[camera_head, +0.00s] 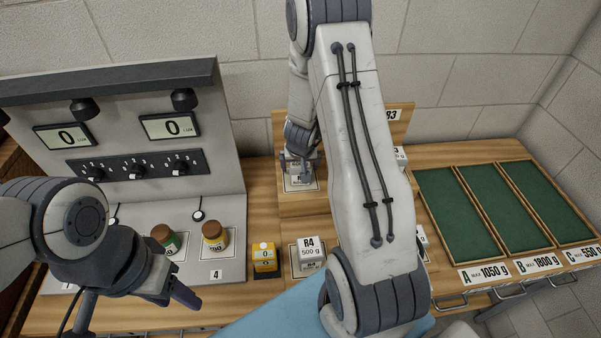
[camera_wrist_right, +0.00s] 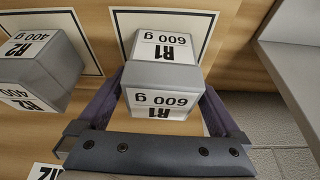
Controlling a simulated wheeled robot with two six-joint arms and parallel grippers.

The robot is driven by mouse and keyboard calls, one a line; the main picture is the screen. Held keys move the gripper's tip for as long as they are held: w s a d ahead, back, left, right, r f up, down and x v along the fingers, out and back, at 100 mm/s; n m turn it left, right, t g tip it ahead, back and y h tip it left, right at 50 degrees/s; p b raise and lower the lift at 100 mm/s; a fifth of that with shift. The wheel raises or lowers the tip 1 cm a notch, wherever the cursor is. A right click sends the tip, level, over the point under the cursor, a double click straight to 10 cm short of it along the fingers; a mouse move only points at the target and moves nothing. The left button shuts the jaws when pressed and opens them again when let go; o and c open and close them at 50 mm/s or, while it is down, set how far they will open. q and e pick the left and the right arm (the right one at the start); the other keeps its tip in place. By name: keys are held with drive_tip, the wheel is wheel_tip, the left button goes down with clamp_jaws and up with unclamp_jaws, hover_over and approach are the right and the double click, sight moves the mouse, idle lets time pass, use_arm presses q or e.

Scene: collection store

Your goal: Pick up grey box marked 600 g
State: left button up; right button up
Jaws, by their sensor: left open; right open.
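The grey box marked R1 600 g (camera_wrist_right: 160,85) shows in the right wrist view, with white labels on its top and side. My right gripper (camera_wrist_right: 161,98) is open, with one finger on each side of this box; I cannot tell whether they touch it. In the head view my right gripper (camera_head: 299,168) is small and partly hidden, over the rack at the back. My right arm covers much of the rack there. My left gripper (camera_head: 172,290) is open and empty at the lower left, in front of the grey panel.
A grey R2 400 g box (camera_wrist_right: 40,68) stands beside the R1 box. A R4 500 g box (camera_head: 310,251) and a yellow block (camera_head: 264,256) are on the bench. Two jars (camera_head: 214,237) stand by the panel. Green-lined trays (camera_head: 492,272) A, B and C lie empty at right.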

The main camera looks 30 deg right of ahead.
clamp_jaws()
drive_tip(key=shift+r, duration=0.15)
